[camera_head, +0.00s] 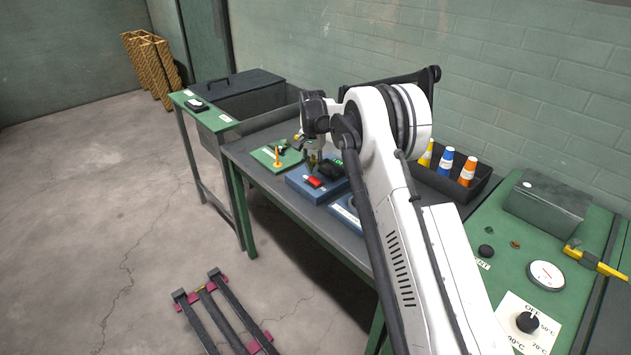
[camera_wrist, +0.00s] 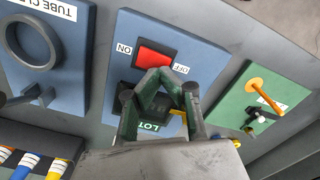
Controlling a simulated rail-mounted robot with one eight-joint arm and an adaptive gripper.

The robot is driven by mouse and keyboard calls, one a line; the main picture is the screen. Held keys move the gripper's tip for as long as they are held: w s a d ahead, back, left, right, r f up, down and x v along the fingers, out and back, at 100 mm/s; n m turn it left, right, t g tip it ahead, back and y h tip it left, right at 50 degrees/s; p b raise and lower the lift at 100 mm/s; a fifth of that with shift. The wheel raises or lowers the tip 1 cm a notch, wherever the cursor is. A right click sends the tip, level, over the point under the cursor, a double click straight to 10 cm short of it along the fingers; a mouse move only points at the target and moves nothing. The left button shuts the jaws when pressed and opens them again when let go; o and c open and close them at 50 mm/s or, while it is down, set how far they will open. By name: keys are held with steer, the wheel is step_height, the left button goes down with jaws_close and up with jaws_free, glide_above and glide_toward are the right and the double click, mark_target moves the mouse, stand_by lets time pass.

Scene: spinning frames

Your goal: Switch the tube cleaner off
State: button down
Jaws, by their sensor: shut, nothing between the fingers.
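A blue box (camera_head: 301,190) on the bench carries a red rocker switch (camera_head: 313,182). In the wrist view the switch (camera_wrist: 154,57) lies between an ON label on its left and an OFF label on its right; which side is pressed I cannot tell. My gripper (camera_head: 313,162) is above this box, pointing down. In the wrist view its shut, empty fingers (camera_wrist: 165,82) appear just below the switch; contact is unclear. A blue panel labelled "TUBE CLE…" (camera_wrist: 70,50) with a dark ring is beside it. My arm partly hides that panel in the head view.
A green board (camera_head: 268,157) with a yellow-orange peg stands on the other side of the blue box. A dark bin (camera_head: 455,188) holds yellow, blue and orange tubes at the back right. A green console (camera_head: 500,250) with a dial is at the right.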

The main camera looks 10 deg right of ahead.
mark_target(313, 178)
steer(key=shift+f+b, duration=1)
steer(key=shift+f, duration=0.55)
stand_by(0.9)
steer(key=shift+r, duration=0.1)
steer(key=shift+r+p, duration=1)
steer(key=shift+r, duration=2.4)
